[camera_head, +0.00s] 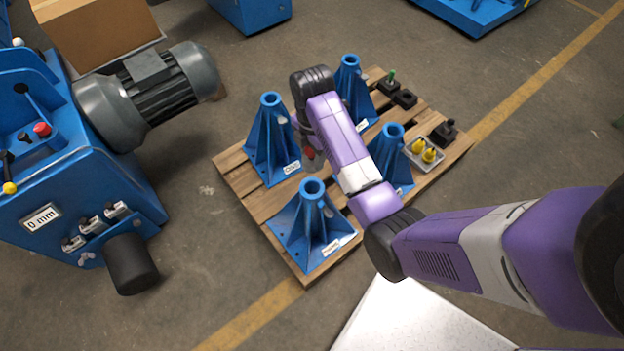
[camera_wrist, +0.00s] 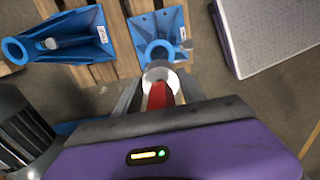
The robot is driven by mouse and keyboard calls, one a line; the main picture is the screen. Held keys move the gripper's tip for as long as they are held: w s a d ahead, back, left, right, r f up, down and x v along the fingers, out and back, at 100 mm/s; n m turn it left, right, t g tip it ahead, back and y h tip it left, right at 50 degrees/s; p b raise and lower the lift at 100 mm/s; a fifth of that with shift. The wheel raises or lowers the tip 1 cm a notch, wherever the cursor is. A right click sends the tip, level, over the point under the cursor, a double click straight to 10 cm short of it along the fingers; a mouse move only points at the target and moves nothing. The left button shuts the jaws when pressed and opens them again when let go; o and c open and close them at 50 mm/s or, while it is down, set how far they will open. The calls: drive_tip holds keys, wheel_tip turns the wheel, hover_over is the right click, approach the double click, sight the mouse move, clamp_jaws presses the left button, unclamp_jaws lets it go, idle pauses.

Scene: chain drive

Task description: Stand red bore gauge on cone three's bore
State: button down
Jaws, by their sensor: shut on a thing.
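My gripper (camera_wrist: 158,94) is shut on the red bore gauge (camera_wrist: 157,96), whose pale round end (camera_wrist: 160,74) points away from the wrist. In the head view a small red part of the gauge (camera_head: 310,154) shows below my wrist, between the left cone (camera_head: 270,140) and the front cone (camera_head: 312,225). In the wrist view one blue cone (camera_wrist: 165,22) lies just beyond the gauge; its bore ring is partly hidden by the pale end. I cannot tell whether they touch. Another cone (camera_wrist: 75,28) is at the left. The cone labels are too small to read.
The cones stand on a wooden pallet (camera_head: 232,165); a back cone (camera_head: 350,85) and a right cone (camera_head: 392,150) are partly behind my arm. A grey tray with yellow pieces (camera_head: 424,153) and black blocks (camera_head: 404,98) sit at the right. A blue machine (camera_head: 90,180) stands left.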

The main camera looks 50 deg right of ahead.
wheel_tip(320, 180, down, 12)
drive_tip(key=b, duration=0.1)
drive_tip(key=shift+f, duration=0.25)
drive_tip(key=shift+w+f+b, duration=0.1)
drive_tip(key=shift+f+b, duration=0.35)
drive_tip(key=shift+f, duration=0.2)
drive_tip(key=c, duration=0.7)
unclamp_jaws()
wheel_tip(320, 180, up, 13)
drive_tip(key=shift+r+p, duration=0.1)
drive_tip(key=shift+p, duration=0.95)
